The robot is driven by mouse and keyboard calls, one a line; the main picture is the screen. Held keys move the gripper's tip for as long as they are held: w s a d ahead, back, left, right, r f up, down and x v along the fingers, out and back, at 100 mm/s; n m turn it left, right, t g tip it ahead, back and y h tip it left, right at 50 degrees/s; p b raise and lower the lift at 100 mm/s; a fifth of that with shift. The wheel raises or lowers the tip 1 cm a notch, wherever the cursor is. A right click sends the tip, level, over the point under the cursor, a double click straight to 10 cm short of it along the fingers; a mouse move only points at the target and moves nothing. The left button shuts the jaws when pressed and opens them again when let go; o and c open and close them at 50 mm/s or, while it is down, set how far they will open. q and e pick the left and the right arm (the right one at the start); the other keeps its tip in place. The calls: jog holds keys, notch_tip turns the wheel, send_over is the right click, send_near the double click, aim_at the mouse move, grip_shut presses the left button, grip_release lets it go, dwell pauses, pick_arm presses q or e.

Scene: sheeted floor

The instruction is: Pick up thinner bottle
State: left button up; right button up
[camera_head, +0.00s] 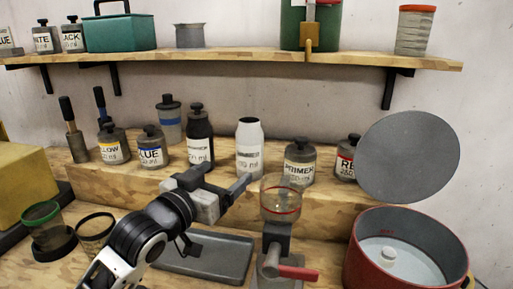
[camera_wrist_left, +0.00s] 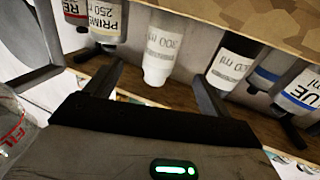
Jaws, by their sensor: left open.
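A white bottle (camera_head: 249,148) stands upright on the raised wooden step, its label showing a volume in ml; I cannot read the name on it. A black bottle (camera_head: 199,137) with a white label stands to its left; its name is also unclear, so I cannot tell for sure which is the thinner. My left gripper (camera_head: 225,177) is open and empty in front of these two. In the left wrist view, the white bottle (camera_wrist_left: 164,50) lies between and beyond the open fingers (camera_wrist_left: 155,82), and the black bottle (camera_wrist_left: 232,62) is just outside the right-hand finger. My right gripper is not in view.
The primer jar (camera_head: 299,163) stands right of the white bottle, and the blue jar (camera_head: 150,149) left of the black one. A clear cup on a stand (camera_head: 281,200) is close right of my gripper. A grey tray (camera_head: 232,257) and red pot (camera_head: 359,255) are in front.

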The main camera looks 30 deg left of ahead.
aim_at(244, 155)
pick_arm(q)
jog(key=w, duration=0.4)
jog(key=w+p, duration=0.1)
jog(key=w, duration=0.4)
jog(key=shift+d+r, duration=0.1)
jog(key=shift+d, duration=0.1)
jog(key=shift+w+r+p, duration=0.2)
jog(key=shift+w+p, duration=0.1)
jog(key=shift+w, duration=0.2)
jog(key=w, duration=0.1)
jog(key=w+p, duration=0.1)
jog(key=w, duration=0.1)
jog(key=shift+w+a+r, duration=0.1)
jog(key=shift+w+r, duration=0.2)
jog(key=shift+r, duration=0.1)
jog(key=shift+w+f, duration=0.1)
jog(key=shift+w, duration=0.35)
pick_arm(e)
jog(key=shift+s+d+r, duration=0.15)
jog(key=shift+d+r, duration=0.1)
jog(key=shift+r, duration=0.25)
pick_arm(q)
jog(key=c, duration=1.4)
